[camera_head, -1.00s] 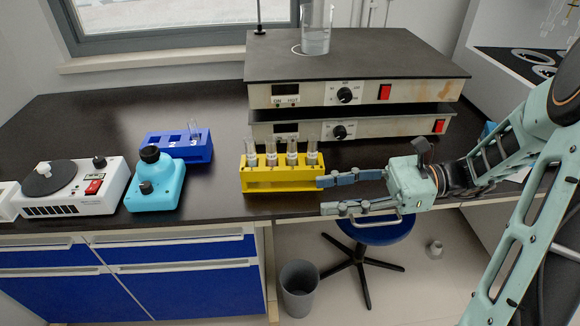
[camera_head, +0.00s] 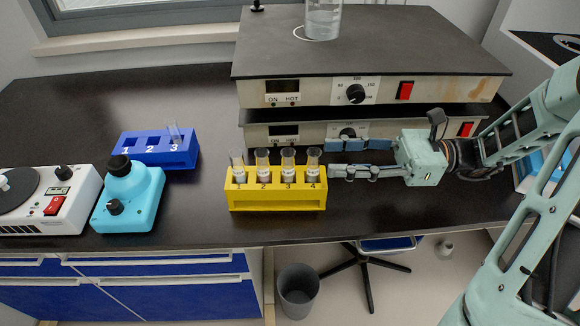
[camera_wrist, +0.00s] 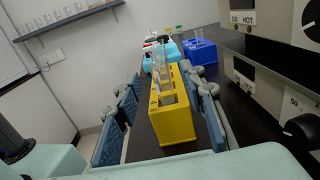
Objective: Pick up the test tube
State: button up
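Several test tubes stand upright in a yellow rack (camera_head: 277,200) with numbered slots, among them a test tube (camera_head: 313,165) at its right end. The yellow rack also shows in the wrist view (camera_wrist: 174,126), between my two fingers. Another test tube (camera_head: 173,133) stands in slot 3 of a blue rack (camera_head: 155,152) behind and to the left. My gripper (camera_head: 331,158) is open and empty, level with the right end of the yellow rack, its fingers pointing left toward it. In the wrist view, whether the fingers touch the rack cannot be told.
Two stacked hotplates (camera_head: 372,60) stand behind the yellow rack, close to my gripper, with a glass beaker (camera_head: 323,20) on top. A turquoise mixer (camera_head: 128,196) and a white device (camera_head: 62,205) stand at left. The front table edge is close.

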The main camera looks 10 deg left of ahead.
aim_at(288, 158)
jog(key=a, duration=0.3)
jog(key=s+a+b, duration=0.1)
jog(key=a, duration=0.2)
jog(key=s+a+b, duration=0.1)
jog(key=a, duration=0.2)
jog(key=shift+a, duration=0.3)
jog(key=shift+c, duration=0.6)
grip_shut()
